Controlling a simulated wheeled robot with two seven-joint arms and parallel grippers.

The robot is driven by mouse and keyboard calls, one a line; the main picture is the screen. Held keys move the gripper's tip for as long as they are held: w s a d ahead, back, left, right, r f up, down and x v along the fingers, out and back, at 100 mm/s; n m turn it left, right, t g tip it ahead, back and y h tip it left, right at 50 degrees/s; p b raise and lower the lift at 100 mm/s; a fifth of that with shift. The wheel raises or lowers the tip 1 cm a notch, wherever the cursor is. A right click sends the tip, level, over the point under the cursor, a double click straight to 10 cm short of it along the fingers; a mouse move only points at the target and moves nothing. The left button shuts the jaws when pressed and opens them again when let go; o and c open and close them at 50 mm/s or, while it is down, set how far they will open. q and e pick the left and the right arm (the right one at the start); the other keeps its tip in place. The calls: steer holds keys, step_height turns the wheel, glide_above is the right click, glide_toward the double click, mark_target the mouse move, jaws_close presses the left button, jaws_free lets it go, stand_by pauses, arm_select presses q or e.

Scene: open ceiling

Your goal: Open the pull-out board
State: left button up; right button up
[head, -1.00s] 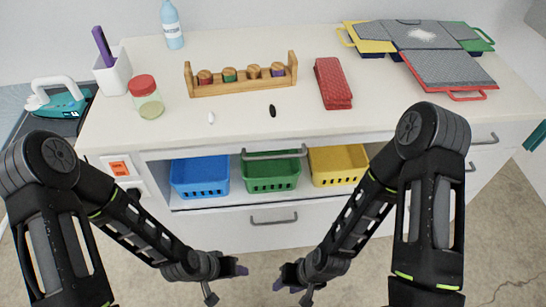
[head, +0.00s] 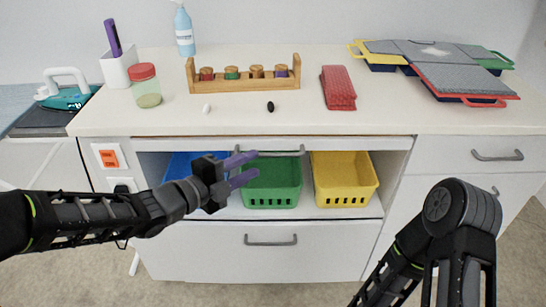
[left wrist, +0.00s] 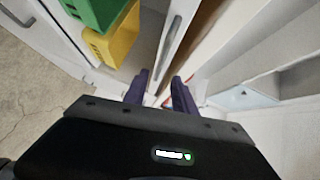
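The pull-out board (head: 200,144) is a thin white panel just under the countertop, above the open shelf, and looks pushed in. Its grey bar handle (head: 285,153) is at the middle of its front. My left gripper (head: 250,166) has purple fingers spread apart, with nothing seen between them. In the picture its fingertips overlap the handle's left part; I cannot tell if they touch it. The left wrist view also shows the open fingers (left wrist: 160,92) pointing at the white cabinet front. My right arm is at the lower right; its gripper is out of view.
Blue (head: 180,168), green (head: 270,185) and yellow (head: 343,180) baskets stand on the shelf below the board. A lower drawer handle (head: 270,240) is beneath. On the countertop (head: 380,120) are a wooden rack (head: 245,82), a red-lidded jar (head: 145,86) and a red cloth (head: 338,88).

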mark_target(270, 156)
arm_select(q)
steer(key=b+x, duration=0.1)
steer(key=x, duration=0.6)
steer(key=shift+w+d+f, duration=0.1)
steer(key=shift+w+d, duration=0.15)
steer(key=shift+w, duration=0.05)
steer(key=shift+c, duration=0.4)
jaws_close()
stand_by(0.9)
